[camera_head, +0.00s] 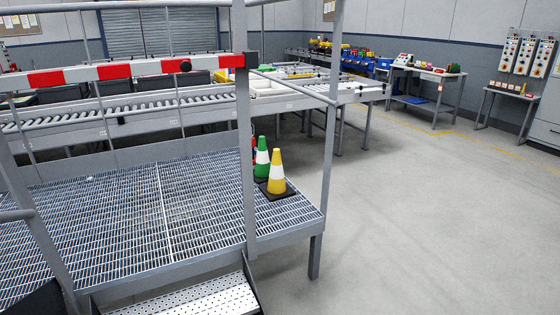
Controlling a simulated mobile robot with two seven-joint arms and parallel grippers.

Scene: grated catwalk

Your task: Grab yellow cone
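The yellow cone (277,172) has a white band and a dark square base. It stands upright on the grated catwalk platform (120,215), near its right end. A green cone (262,158) with a white band stands just behind and left of it. A red cone, mostly hidden, shows as a sliver behind the green one. A grey railing post rises left of the cones in the picture, and another post stands to their right. Neither of my grippers shows in the head view.
A metal step (190,299) lies at the platform's near edge. A roller conveyor (130,108) runs behind. Workbenches (428,78) stand at the back right. The grey floor (430,220) at right is clear.

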